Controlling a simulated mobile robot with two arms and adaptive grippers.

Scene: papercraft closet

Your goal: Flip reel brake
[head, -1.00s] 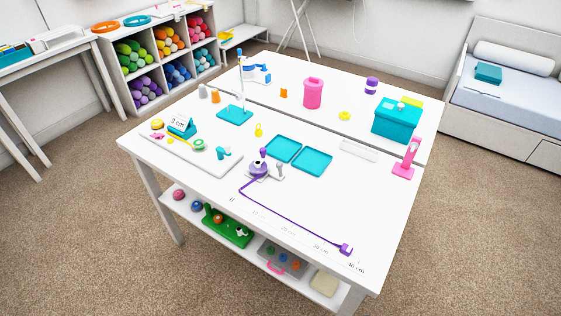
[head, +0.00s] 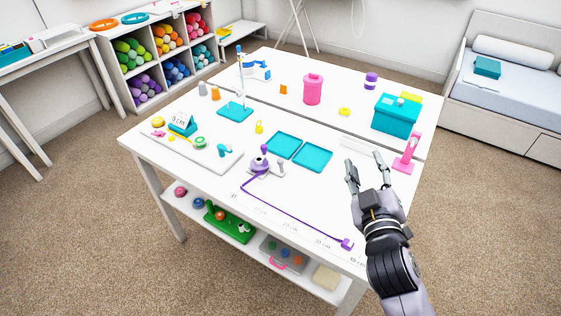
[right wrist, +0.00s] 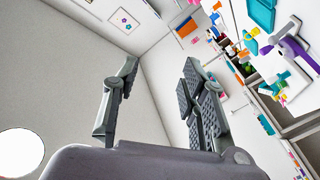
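The purple reel (head: 259,163) stands on a small pale base near the middle of the front table, with a purple knob on top. A small grey lever (head: 281,168) stands upright at the base's right end. A purple tape (head: 290,215) runs from the reel to a purple end piece (head: 347,244) near the table's front right. My right gripper (head: 368,165) is open and empty above the table's right side, well right of the reel. Its spread fingers also show in the right wrist view (right wrist: 160,80). My left gripper is not in view.
Two teal trays (head: 284,145) lie just behind the reel. A white board (head: 205,150) with small items is to its left. A pink stand (head: 406,155) and a teal box (head: 397,114) are at the right. The table between tape and gripper is clear.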

